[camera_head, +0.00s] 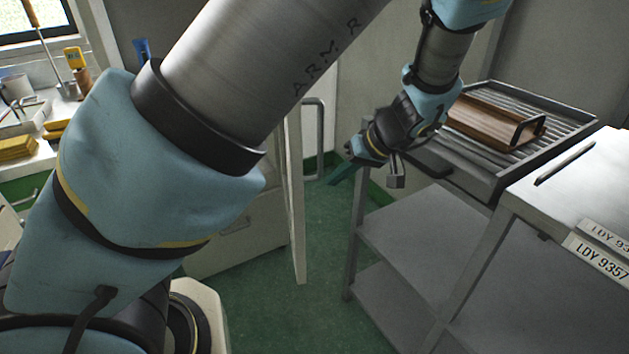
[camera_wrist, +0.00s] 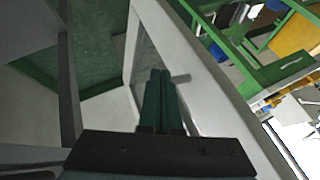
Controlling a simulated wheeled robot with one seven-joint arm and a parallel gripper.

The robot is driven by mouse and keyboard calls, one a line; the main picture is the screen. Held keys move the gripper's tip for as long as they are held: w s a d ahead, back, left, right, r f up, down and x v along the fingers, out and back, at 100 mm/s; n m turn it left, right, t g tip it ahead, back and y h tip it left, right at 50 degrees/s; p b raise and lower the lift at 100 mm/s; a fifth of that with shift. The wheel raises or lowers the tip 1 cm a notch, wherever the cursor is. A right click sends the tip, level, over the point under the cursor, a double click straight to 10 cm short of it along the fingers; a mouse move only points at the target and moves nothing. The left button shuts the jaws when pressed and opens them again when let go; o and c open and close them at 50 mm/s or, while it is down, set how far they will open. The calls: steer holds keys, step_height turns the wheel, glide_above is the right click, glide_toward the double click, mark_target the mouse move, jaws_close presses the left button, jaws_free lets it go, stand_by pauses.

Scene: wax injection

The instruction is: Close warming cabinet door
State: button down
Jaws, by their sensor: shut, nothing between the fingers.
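The warming cabinet door (camera_head: 296,200) is a pale panel seen nearly edge-on in the head view, standing open. Its upright bar handle (camera_head: 320,125) is on the right side. My arm hides much of the cabinet (camera_head: 245,240) to its left. My gripper (camera_head: 343,174) has teal fingers and is right of the door, apart from it in the head view, pointing down-left. In the wrist view the fingers (camera_wrist: 158,85) are together and empty. A pale slanting panel (camera_wrist: 215,85), probably the door, passes behind and right of them; I cannot tell whether they touch it.
A grey metal cart (camera_head: 405,225) stands at right, with a brown block (camera_head: 490,122) on its slatted top tray. A white labelled box (camera_head: 575,185) is beside it. A cluttered bench (camera_head: 40,160) is at left. Green floor (camera_head: 270,310) is clear between door and cart.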

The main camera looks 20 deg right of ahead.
steer(key=shift+w+a+f+p, duration=0.15)
steer(key=shift+w+a+f, duration=0.05)
steer(key=shift+a, duration=0.6)
steer(key=shift+w+a+f+p, duration=0.1)
steer(key=shift+w+a+f, duration=0.15)
steer(key=shift+a, duration=0.5)
steer(key=shift+w+a+f+p, duration=0.15)
steer(key=shift+w+a+f, duration=0.05)
steer(key=shift+a, duration=0.6)
